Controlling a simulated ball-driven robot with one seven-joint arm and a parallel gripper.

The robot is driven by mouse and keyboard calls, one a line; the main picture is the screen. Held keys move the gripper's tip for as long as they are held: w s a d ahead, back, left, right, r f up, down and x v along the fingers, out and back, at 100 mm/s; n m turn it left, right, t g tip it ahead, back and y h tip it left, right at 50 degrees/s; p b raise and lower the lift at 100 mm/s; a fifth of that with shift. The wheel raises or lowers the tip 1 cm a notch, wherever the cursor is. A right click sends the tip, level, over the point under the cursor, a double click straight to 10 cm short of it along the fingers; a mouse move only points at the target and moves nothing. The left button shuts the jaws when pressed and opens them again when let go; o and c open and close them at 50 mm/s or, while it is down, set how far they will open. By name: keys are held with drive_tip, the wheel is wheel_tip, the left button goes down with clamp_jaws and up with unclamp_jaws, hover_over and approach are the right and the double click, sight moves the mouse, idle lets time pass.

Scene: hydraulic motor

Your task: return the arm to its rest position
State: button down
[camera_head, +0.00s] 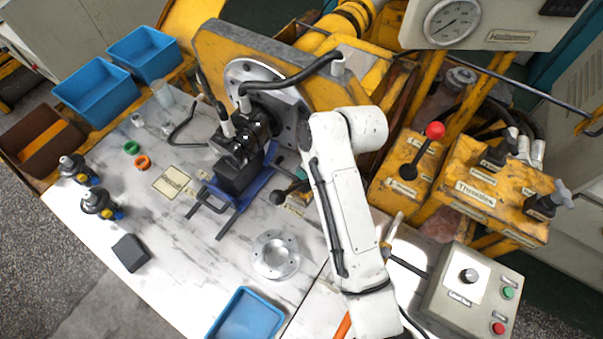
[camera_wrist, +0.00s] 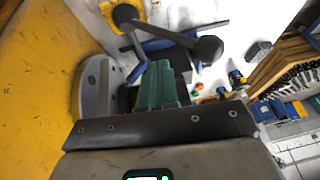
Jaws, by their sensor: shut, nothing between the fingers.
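My white arm (camera_head: 345,200) reaches up over the right part of the table in the head view, beside the yellow machine. My gripper does not show clearly there. In the wrist view my gripper (camera_wrist: 158,70) shows its green fingers together, with nothing seen between them. A yellow plate (camera_wrist: 35,75) with a round grey flange (camera_wrist: 97,90) is close on the left. The dark hydraulic motor (camera_head: 240,155) sits at the flange on a blue support in the head view.
A yellow valve block (camera_head: 490,195) and a red-knobbed lever (camera_head: 434,131) stand close right of my arm. A control box (camera_head: 470,295) is at lower right. A metal ring (camera_head: 276,256) and blue tray (camera_head: 246,316) lie left of the arm. Blue bins (camera_head: 97,92) stand at the far left.

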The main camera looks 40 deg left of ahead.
drive_tip(key=v, duration=0.8)
drive_tip(key=shift+s+b, duration=0.35)
drive_tip(key=shift+s, duration=0.25)
